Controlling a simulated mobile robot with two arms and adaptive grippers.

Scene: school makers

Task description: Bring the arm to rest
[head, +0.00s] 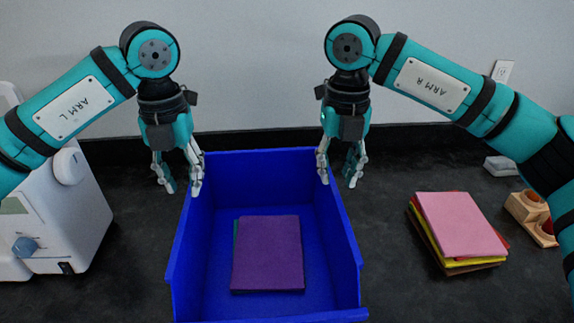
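My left gripper (181,182) hangs fingers down by the back left corner of a blue bin (345,235). Its fingers are spread apart with nothing between them. My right gripper (337,178) hangs fingers down by the bin's back right corner. Its fingers are also apart and empty. Both arms are bent at the elbow, with the forearms pointing down. Whether the fingers touch the bin cannot be told from this view.
The bin holds a purple felt sheet (268,255) over a green one. A stack of felt sheets, pink one (460,224) on top, lies to the right. A white sewing machine (75,215) stands left. A wooden holder (530,215) and a white block (500,166) are far right.

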